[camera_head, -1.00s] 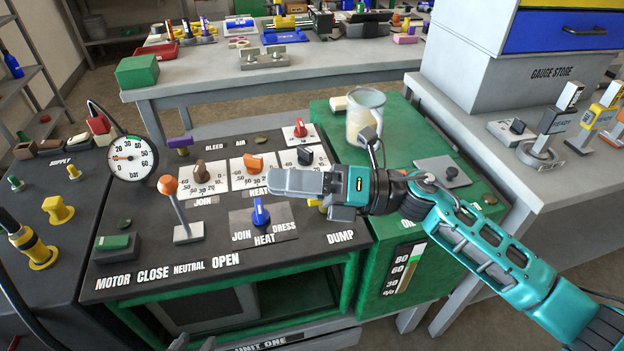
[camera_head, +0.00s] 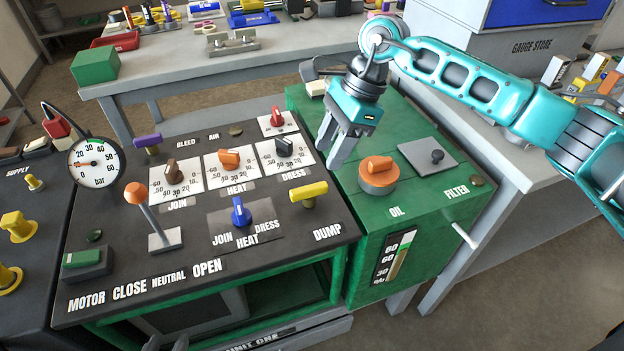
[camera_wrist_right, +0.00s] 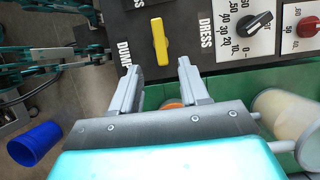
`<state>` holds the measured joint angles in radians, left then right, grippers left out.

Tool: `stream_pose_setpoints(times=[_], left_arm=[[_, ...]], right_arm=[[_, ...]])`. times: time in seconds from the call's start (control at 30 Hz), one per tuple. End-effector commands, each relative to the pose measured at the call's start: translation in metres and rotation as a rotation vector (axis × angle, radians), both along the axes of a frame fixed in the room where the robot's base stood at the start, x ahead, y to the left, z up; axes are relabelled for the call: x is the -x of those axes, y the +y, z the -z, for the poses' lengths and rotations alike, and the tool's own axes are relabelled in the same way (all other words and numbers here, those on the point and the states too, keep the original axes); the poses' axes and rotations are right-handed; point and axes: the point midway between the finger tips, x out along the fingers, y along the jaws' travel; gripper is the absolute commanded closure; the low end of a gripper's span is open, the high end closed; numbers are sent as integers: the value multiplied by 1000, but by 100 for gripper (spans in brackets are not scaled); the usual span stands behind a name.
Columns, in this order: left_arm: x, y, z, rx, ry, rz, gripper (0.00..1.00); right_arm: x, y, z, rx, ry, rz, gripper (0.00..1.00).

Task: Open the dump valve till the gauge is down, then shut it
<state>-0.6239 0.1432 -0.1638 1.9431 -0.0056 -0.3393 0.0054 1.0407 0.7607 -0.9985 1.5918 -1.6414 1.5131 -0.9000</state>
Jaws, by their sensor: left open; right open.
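The yellow dump valve handle (camera_head: 309,194) sits above the DUMP label on the black panel, lying roughly left-right. It also shows in the right wrist view (camera_wrist_right: 160,42), beyond the gap between the fingers. The round white gauge (camera_head: 96,162) stands at the panel's left; its orange needle points left, near 20 bar. My right gripper (camera_head: 343,148) is open and empty, pointing down behind and right of the handle, apart from it. Its two fingers also show in the right wrist view (camera_wrist_right: 159,78). My left gripper (camera_head: 194,343) shows only open fingertips at the bottom edge.
Near the handle are the blue selector (camera_head: 240,212), the black DRESS knob (camera_head: 284,147) and the orange OIL cap (camera_head: 378,174). The orange-topped lever (camera_head: 137,194) rises at the panel's left. A jug (camera_wrist_right: 290,118) stands close to the right gripper.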

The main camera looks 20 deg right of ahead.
Motion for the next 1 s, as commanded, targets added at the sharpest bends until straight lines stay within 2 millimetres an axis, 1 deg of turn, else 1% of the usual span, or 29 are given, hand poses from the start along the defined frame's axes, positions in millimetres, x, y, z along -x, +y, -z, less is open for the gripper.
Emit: stream_pose_setpoints(times=[0.03, 0.2, 0.3, 0.4, 0.57, 0.83, 0.87, 1.0], left_arm=[[0, 0, 0, 0, 0, 0, 57], [0, 0, 0, 0, -1, 0, 57], [0, 0, 0, 0, -1, 0, 57], [0, 0, 0, 0, -1, 0, 57], [0, 0, 0, 0, -1, 0, 57], [0, 0, 0, 0, -1, 0, 57], [0, 0, 0, 0, -1, 0, 57], [0, 0, 0, 0, -1, 0, 57]], right_arm=[[1, 5, 12, -2, 5, -1, 55], [1, 19, 44, -3, 3, 0, 55], [1, 25, 59, -3, 2, 0, 55], [1, 30, 70, -4, 2, -1, 55], [1, 33, 80, -3, 0, 1, 55], [1, 34, 81, -3, 0, 1, 55], [1, 34, 81, -3, 0, 1, 56], [1, 34, 81, -3, 0, 1, 70]])
